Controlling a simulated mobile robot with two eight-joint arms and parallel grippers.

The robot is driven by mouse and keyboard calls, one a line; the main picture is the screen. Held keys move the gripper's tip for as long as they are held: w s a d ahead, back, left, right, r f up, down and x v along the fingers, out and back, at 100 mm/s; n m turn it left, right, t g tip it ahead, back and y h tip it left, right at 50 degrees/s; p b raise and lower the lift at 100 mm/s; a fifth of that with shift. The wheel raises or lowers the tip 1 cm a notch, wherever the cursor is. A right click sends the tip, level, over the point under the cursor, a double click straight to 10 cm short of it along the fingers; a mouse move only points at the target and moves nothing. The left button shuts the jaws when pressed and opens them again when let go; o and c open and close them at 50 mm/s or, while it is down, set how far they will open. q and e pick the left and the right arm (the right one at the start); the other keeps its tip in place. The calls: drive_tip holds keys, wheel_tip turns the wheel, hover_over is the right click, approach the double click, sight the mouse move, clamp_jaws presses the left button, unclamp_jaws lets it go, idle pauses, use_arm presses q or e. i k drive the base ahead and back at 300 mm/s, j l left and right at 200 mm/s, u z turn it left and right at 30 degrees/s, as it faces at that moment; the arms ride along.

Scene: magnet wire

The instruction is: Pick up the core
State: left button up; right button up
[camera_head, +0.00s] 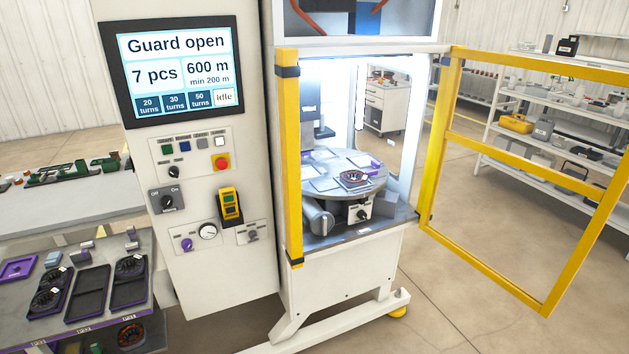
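Several dark round cores are in view. One core (131,265) sits in the upper part of a black tray at the left. Another core (46,299) lies in a tray further left. One more ring-shaped core (353,177) rests on the grey round table (347,161) inside the machine. A dark round part (131,334), partly hidden, is on the shelf below the trays. The middle black tray (88,293) looks empty. Neither of my grippers shows.
The yellow-framed guard door (568,186) stands open to the right. The screen (175,63) reads "Guard open", "7 pcs" and "idle". A control panel (181,160) is below it. Shelves (560,140) stand behind the door. The floor at the right front is clear.

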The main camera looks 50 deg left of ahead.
sight(345, 177)
drive_tip(key=u, duration=1.55)
drive_tip(key=i+l, duration=0.15)
drive_tip(key=i, duration=0.7)
